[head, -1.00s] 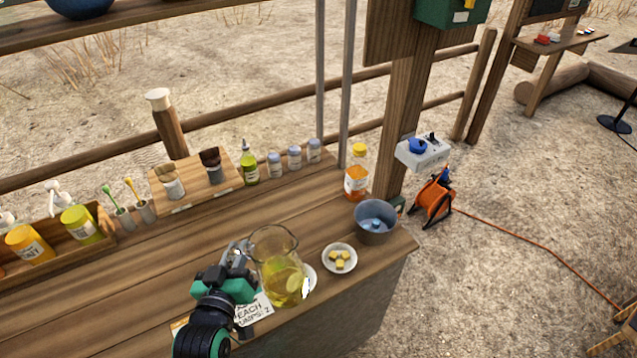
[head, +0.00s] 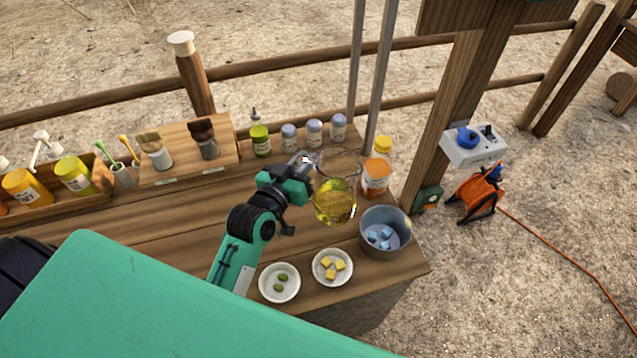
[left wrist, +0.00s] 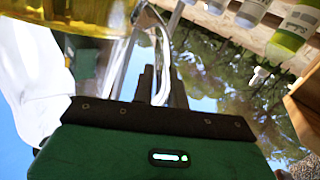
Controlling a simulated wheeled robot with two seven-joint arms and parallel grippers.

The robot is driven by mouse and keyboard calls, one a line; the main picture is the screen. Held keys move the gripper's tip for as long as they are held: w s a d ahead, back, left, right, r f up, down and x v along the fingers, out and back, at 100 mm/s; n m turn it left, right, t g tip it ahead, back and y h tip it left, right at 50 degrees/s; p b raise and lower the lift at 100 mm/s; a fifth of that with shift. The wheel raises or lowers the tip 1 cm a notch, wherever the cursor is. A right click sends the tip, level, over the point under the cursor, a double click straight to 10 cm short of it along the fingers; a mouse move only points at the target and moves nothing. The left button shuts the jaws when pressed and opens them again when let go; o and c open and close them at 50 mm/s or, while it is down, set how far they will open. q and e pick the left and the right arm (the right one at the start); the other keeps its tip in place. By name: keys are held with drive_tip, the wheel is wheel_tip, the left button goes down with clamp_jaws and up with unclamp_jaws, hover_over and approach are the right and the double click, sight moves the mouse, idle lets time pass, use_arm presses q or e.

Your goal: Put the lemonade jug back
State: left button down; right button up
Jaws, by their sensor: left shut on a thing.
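The lemonade jug (head: 335,200) is a clear glass jug with yellow liquid in its lower part. In the head view it is right of my left gripper (head: 308,180), over the back right part of the wooden counter (head: 180,225). My left gripper is shut on the jug's handle, which also shows between the fingers in the left wrist view (left wrist: 163,55). The yellow liquid shows at the top left of that view (left wrist: 75,12). I cannot tell whether the jug's base touches the counter. My right gripper is not in view.
An orange bottle (head: 376,175) is just right of the jug. A metal bucket (head: 385,242) with blue cubes and bowls with yellow cubes (head: 332,267) and green pieces (head: 279,282) stand in front. Shakers (head: 314,132), a green bottle (head: 260,140) and a brush rack (head: 185,165) line the back.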

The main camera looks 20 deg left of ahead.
use_arm(q)
drive_tip(key=w+a+f, duration=0.2)
drive_tip(key=w+a, duration=0.1)
drive_tip(key=w, duration=0.1)
drive_tip(key=w+a+f+p, duration=0.1)
drive_tip(key=w+a+f, duration=0.1)
drive_tip(key=w+f, duration=0.1)
drive_tip(key=w+a+f, duration=0.2)
drive_tip(key=w+a, duration=0.1)
drive_tip(key=w, duration=0.2)
drive_tip(key=shift+w+a+f+p, duration=0.1)
drive_tip(key=shift+a+f+p, duration=0.2)
drive_tip(key=shift+f+p, duration=0.05)
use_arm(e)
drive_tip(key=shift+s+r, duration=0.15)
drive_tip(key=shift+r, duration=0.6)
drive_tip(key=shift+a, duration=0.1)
use_arm(q)
drive_tip(key=c, duration=1.4)
unclamp_jaws()
drive_tip(key=shift+f, duration=0.15)
drive_tip(key=shift+s, duration=0.25)
drive_tip(key=s+a+r+b, duration=0.1)
drive_tip(key=s+a+b, duration=0.1)
drive_tip(key=s, duration=0.9)
drive_tip(key=shift+s, duration=0.25)
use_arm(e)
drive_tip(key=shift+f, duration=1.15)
